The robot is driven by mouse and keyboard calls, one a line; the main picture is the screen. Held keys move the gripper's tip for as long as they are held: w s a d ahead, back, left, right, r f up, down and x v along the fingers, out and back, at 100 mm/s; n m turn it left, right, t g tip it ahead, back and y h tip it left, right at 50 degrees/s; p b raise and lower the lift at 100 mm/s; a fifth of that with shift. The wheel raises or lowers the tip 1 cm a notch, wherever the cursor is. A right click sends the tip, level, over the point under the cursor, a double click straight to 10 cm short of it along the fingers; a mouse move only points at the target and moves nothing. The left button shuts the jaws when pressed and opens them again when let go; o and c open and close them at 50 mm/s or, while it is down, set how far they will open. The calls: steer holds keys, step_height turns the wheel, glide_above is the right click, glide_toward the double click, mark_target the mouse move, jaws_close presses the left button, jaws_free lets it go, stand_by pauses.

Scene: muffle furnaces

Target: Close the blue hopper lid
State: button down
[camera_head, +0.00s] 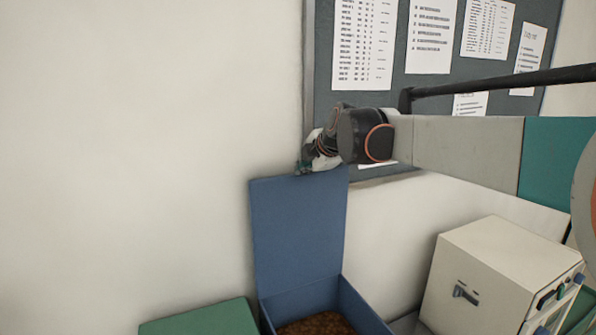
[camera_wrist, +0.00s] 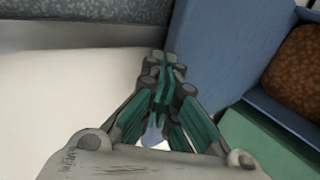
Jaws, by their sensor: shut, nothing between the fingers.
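The blue hopper (camera_head: 365,312) stands low in the head view with brown granular material (camera_head: 316,325) inside. Its blue lid (camera_head: 298,228) stands open, close to upright, at the back of the hopper. My gripper (camera_head: 301,169) is at the lid's top edge, near its upper middle; I cannot tell whether it touches. In the wrist view, my gripper (camera_wrist: 168,58) is shut and empty, with its fingertips beside the edge of the blue lid (camera_wrist: 222,45). The brown material (camera_wrist: 298,75) shows at the right there.
A green box (camera_head: 200,319) sits left of the hopper. A cream furnace (camera_head: 490,275) with a handle and knobs stands to the right. A grey notice board (camera_head: 400,85) with papers hangs on the wall behind my arm. The wall at left is clear.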

steer(key=shift+s+d, duration=0.1)
steer(key=shift+s, duration=0.05)
steer(key=shift+s+d+f, duration=0.1)
steer(key=shift+s+d, duration=0.1)
steer(key=shift+s, duration=0.35)
steer(key=shift+s+d+f, duration=0.1)
steer(key=shift+s+d, duration=0.1)
steer(key=shift+s, duration=0.4)
steer(key=shift+s+d+f+b, duration=0.15)
steer(key=shift+s+d, duration=0.1)
steer(key=shift+s, duration=0.3)
steer(key=shift+s+d+b, duration=0.15)
steer(key=shift+s+d, duration=0.1)
steer(key=shift+s, duration=0.3)
steer(key=shift+s, duration=0.15)
steer(key=shift+s+d+f, duration=0.15)
steer(key=shift+s+d, duration=0.1)
steer(key=shift+s, duration=0.3)
steer(key=shift+s+d+f, duration=0.15)
steer(key=shift+s+d, duration=0.1)
steer(key=shift+s, duration=0.3)
